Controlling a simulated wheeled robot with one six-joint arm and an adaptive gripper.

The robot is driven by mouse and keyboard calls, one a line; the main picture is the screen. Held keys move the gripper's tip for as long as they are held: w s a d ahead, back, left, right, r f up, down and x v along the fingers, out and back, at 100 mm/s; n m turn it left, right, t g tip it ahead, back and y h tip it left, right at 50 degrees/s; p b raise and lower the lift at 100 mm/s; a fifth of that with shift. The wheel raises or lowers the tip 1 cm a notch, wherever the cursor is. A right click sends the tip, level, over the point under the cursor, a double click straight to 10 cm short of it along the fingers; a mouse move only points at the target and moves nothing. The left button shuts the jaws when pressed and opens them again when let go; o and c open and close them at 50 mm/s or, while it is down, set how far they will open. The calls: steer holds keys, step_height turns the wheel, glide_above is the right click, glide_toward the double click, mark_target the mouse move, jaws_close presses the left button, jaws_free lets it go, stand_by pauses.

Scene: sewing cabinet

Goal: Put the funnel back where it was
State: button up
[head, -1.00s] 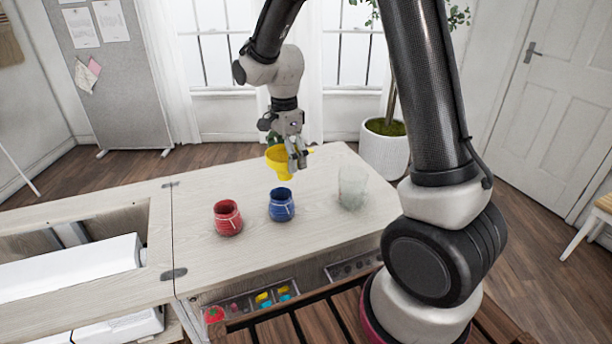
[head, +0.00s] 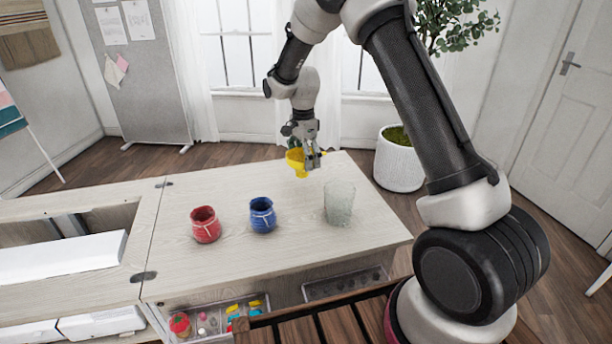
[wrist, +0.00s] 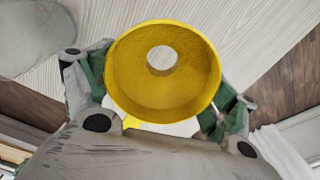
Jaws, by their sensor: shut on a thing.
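The yellow funnel (head: 296,163) is in my gripper (head: 313,160), over the far part of the pale wooden cabinet top (head: 225,255). In the wrist view the funnel (wrist: 122,85) sits between the two green-lined fingers, with its wide mouth facing the camera and the round hole of its neck visible. My gripper is shut on the funnel. I cannot tell whether the spout touches the cabinet top. A blue jar (head: 262,216) and a clear glass (head: 339,204) stand nearer than the funnel, both apart from it.
A red jar (head: 205,226) stands left of the blue jar. An open drawer (head: 210,318) with small coloured items is at the cabinet's front. A white plant pot (head: 399,163) stands on the floor beyond the right end. The right front of the top is clear.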

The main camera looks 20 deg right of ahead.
steer(key=shift+f, duration=2.55)
steer(key=shift+f, duration=0.1)
steer(key=o, duration=0.7)
steer(key=shift+o, duration=0.2)
step_height(320, 180, up, 12)
steer(key=r, duration=0.1)
steer(key=s+d+r+n+t, duration=0.1)
steer(key=s+d+r+n, duration=0.4)
steer(key=s+r, duration=0.55)
steer(key=s+d+r+n+t, duration=0.1)
steer(key=s+d+r+n, duration=0.25)
steer(key=s, duration=0.45)
steer(key=s+d+r+n+t, duration=0.1)
steer(key=s+d+r+n, duration=0.15)
steer(key=s+r, duration=0.4)
steer(key=s+d+f+n, duration=0.1)
steer(key=s+f+n, duration=0.1)
steer(key=s, duration=0.4)
steer(key=s+d+f+n+t, duration=0.1)
steer(key=s+d+n, duration=0.1)
steer(key=s, duration=0.5)
steer(key=shift+s+f, duration=0.15)
steer(key=shift+f, duration=0.25)
